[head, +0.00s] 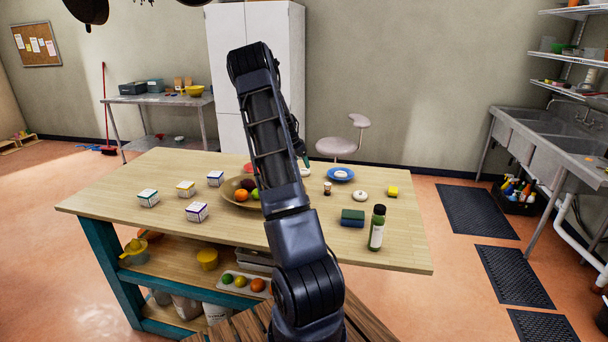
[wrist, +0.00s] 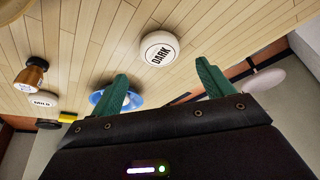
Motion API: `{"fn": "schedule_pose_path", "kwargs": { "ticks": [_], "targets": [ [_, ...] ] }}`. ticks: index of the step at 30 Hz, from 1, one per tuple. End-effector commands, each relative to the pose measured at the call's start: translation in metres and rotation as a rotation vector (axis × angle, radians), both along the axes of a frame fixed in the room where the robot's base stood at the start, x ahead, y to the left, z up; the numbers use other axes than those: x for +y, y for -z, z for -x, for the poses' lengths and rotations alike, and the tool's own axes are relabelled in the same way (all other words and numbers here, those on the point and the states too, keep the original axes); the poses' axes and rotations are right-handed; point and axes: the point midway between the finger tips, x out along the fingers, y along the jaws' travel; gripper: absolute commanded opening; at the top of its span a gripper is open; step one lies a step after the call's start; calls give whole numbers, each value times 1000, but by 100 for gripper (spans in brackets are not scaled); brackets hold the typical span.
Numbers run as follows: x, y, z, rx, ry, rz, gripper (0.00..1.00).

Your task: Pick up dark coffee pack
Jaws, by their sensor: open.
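The dark coffee pack (wrist: 158,50) is a white round puck with "DARK" printed on its top in the wrist view. It rests on the wooden table, ahead of my gripper (wrist: 163,73). My green fingers are spread apart with nothing held between them, and the pack appears beyond their tips. In the head view, a white round thing (head: 306,172), seemingly this pack, shows beside my arm, which partly hides that area. A similar puck labelled "MILD" (wrist: 43,101) lies farther off; in the head view it seems to be the white puck (head: 360,195) on the right.
A blue plate (head: 350,179) with a white item and a small brown jar (head: 327,187) stand near the pack. A fruit bowl (head: 232,199) sits left of my arm. A green bottle (head: 377,228), dark green block (head: 352,218) and yellow block (head: 392,191) are at right.

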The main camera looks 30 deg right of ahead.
Motion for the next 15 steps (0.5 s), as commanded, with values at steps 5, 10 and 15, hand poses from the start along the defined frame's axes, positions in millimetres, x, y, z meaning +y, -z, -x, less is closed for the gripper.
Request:
{"fn": "schedule_pose_path", "kwargs": {
  "ticks": [5,10,15],
  "targets": [
    [-3,9,0,1,0,0,80],
    [-8,29,-1,2,2,-1,80],
    [-15,49,-2,1,1,0,80]
  ]
}}
